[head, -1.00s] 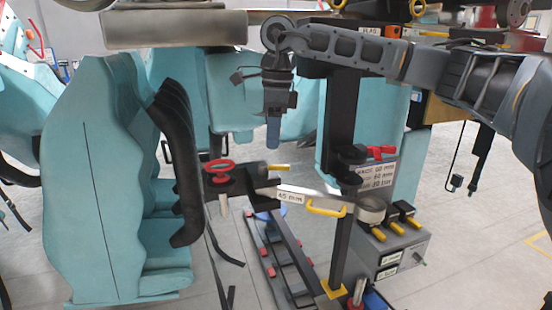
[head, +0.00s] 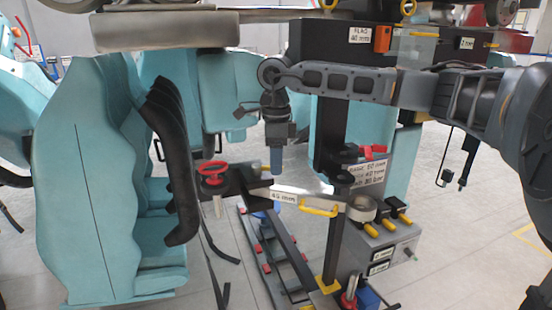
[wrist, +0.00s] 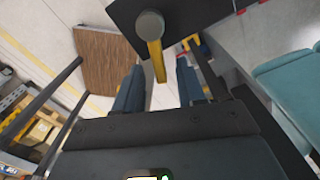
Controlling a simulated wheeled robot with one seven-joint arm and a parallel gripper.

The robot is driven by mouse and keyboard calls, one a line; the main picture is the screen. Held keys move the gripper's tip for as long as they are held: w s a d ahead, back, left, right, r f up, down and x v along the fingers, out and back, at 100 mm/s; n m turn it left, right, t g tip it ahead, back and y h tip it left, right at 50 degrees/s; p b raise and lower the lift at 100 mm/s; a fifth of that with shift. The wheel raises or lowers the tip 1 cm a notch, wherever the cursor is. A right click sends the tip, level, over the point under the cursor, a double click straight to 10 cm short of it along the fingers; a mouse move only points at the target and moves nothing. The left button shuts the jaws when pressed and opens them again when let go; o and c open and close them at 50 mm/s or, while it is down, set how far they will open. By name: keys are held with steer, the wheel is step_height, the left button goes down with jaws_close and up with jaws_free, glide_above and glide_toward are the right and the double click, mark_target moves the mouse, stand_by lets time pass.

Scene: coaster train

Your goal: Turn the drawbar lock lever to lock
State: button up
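The lock lever (wrist: 157,60) is a yellow bar on a round grey pivot, on a dark plate (wrist: 185,14) in the wrist view. Its end points toward my gripper (wrist: 160,88), lying in line with the gap between the fingertips. My gripper is open, with blue fingers apart and nothing seen clamped. In the head view my gripper (head: 277,170) points down over the dark drawbar block (head: 243,182), and hides the lever there. The grey bar (head: 287,196) labelled 45 mm runs right from the block. I cannot tell whether a finger touches the lever.
A red handwheel (head: 213,172) stands close left of my gripper. Teal seats with black restraints (head: 172,150) are further left. A grey box with yellow-tipped handles (head: 385,245) and a black post (head: 333,140) stand to the right. Grey floor lies below.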

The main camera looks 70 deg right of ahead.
mark_target(261, 167)
steer(key=shift+c, duration=0.4)
jaws_close()
steer(key=shift+m+b, duration=0.3)
steer(key=shift+b, duration=0.05)
steer(key=m+b, duration=0.1)
steer(key=a+m+b, duration=0.1)
steer(key=b, duration=0.1)
steer(key=shift+s+a+f, duration=0.1)
steer(key=shift+f, duration=0.1)
steer(key=m+b, duration=0.1)
steer(key=a+m+b, duration=0.1)
steer(key=m+b, duration=0.1)
steer(key=a+m+b, duration=0.1)
steer(key=m+b, duration=0.2)
steer(key=b, duration=0.1)
steer(key=w+a+m+b, duration=0.1)
steer(key=m, duration=0.1)
steer(key=shift+a+b, duration=0.1)
steer(key=shift+b, duration=0.3)
steer(key=shift+w+a+r+m+b, duration=0.15)
steer(key=shift+w+a+m+b, duration=0.1)
steer(key=shift+m+b, duration=0.55)
steer(key=shift+w+a+r+m+b, duration=0.2)
steer(key=shift+m+b, duration=0.35)
steer(key=shift+m, duration=0.45)
